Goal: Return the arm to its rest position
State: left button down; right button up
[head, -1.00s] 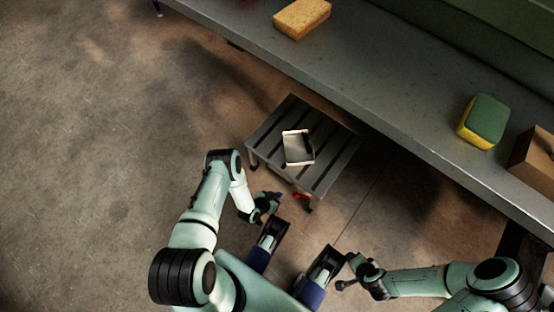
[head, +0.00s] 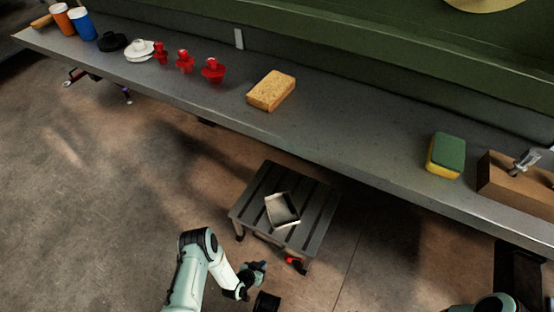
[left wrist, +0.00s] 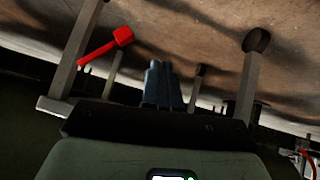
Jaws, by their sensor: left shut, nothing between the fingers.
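My left arm comes in at the bottom of the head view, bent at a pale green elbow. My left gripper (head: 257,270) is low over the floor, in front of and below the slatted grey stool (head: 323,222). In the left wrist view its blue-grey fingers (left wrist: 163,85) are together with nothing between them. A small open metal tray (head: 283,210) sits on the stool, apart from the gripper. My right gripper is out of view; only part of its arm shows at the bottom right edge.
A long grey bench (head: 350,140) runs behind the stool. It holds a tan sponge (head: 271,90), a green-yellow sponge (head: 446,156), a brown box (head: 512,185), several red parts (head: 185,62) and cups (head: 82,24). A red object (head: 295,264) is by the stool's front leg. Left floor is clear.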

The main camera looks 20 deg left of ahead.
pick_arm(q)
jog(key=s+d+r+n+g+p, duration=0.1)
jog(key=s+r+p, duration=0.5)
jog(key=r, duration=0.7)
jog(key=s+d+r+n+g+h+p, duration=0.1)
jog(key=s+d+r+g+p, duration=0.3)
jog(key=r, duration=0.9)
jog(key=s+d+r+n+g+p, duration=0.2)
jog(key=s+r+g+p, duration=0.3)
jog(key=s+r+p, duration=0.4)
notch_tip(320, 180, up, 5)
jog(key=shift+s+d+f+p, duration=0.15)
jog(key=shift+s+d+p, duration=0.15)
jog(key=shift+p, duration=0.8)
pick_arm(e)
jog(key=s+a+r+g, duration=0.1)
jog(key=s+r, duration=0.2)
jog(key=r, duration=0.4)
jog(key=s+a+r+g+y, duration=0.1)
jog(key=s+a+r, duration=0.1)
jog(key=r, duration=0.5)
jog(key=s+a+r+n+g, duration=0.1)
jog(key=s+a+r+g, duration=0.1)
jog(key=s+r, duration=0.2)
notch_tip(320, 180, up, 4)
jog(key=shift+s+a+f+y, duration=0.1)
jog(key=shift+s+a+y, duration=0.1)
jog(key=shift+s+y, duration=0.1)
